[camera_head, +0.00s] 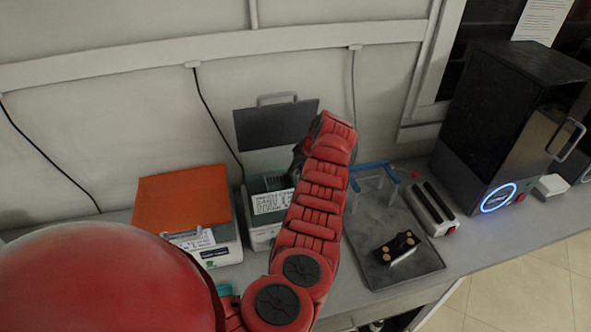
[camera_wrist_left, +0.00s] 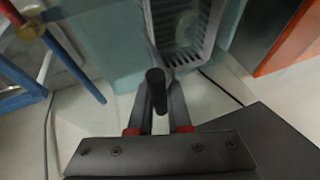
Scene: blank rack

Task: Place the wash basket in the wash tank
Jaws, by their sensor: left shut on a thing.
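The wash tank (camera_head: 262,234) stands on the bench with its dark lid (camera_head: 275,127) raised behind it. In the left wrist view its teal wall (camera_wrist_left: 105,42) shows around the pale slatted wash basket (camera_wrist_left: 184,25), which appears within the tank opening; whether it rests on the bottom cannot be told. My left gripper (camera_wrist_left: 157,112) is shut on a dark upright handle (camera_wrist_left: 155,80) beside the basket; the handle's join to it is hard to see. In the head view my red left arm covers the tank's right side and mostly hides the gripper. My right gripper is not in view.
An orange-topped device (camera_head: 182,197) stands left of the tank. To the right are a blue-topped stand (camera_head: 373,166), a grey tray (camera_head: 375,272) with a black-and-gold item (camera_head: 397,247), a slotted block (camera_head: 433,207) and a black machine (camera_head: 500,120).

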